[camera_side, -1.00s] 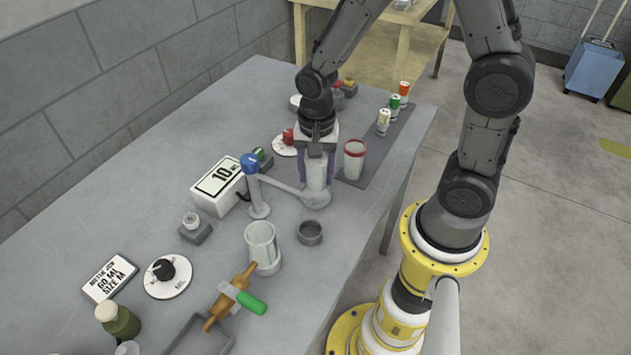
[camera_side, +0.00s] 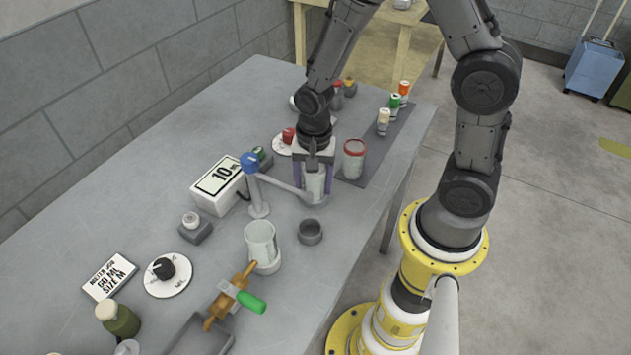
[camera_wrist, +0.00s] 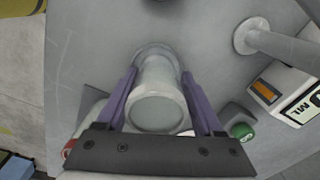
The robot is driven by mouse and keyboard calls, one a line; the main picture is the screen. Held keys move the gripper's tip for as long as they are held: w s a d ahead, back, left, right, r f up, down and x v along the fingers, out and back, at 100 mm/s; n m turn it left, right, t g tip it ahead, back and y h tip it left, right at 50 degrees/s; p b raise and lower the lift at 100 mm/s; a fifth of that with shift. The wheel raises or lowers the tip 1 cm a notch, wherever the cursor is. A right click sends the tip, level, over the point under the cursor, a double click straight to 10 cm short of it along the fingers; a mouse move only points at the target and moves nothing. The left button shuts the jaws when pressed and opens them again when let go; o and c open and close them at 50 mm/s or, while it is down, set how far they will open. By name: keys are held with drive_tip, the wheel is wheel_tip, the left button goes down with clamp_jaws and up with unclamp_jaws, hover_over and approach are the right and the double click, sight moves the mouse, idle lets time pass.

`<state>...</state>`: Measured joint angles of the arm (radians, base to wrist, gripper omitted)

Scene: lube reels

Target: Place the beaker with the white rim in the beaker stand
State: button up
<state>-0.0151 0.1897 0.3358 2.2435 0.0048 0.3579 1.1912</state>
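A clear beaker with a pale, whitish rim (camera_side: 316,186) is between the fingers of my gripper (camera_side: 314,182). In the wrist view the purple fingers (camera_wrist: 158,92) press on both sides of the beaker (camera_wrist: 156,108), and its round face points at the camera. The beaker looks upright and empty. Its lower end is at the small grey round holder at the end of the blue-topped post's arm (camera_side: 283,187), which I take as the beaker stand. The fingers partly hide this spot, so I cannot tell whether the beaker is fully seated.
A red-rimmed beaker (camera_side: 353,160) stands close to the right of my gripper. A dark grey cup (camera_side: 310,232) and another clear beaker (camera_side: 261,244) are in front. The white display box (camera_side: 218,185) is left of the post. Small bottles (camera_side: 384,122) stand on the dark mat behind.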

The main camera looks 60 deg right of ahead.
drive_tip(key=o, duration=0.3)
drive_tip(key=shift+s+d+f, duration=0.1)
drive_tip(key=shift+s+f, duration=0.3)
drive_tip(key=shift+f, duration=0.15)
drive_tip(key=shift+o, duration=0.2)
drive_tip(key=shift+s, duration=0.1)
wheel_tip(320, 180, up, 12)
drive_tip(key=s+r+n+t, duration=0.5)
drive_tip(key=s+r+n, duration=0.6)
drive_tip(key=n, duration=0.2)
drive_tip(key=shift+s+d+r+n, duration=0.15)
drive_tip(key=shift+r+n, duration=0.15)
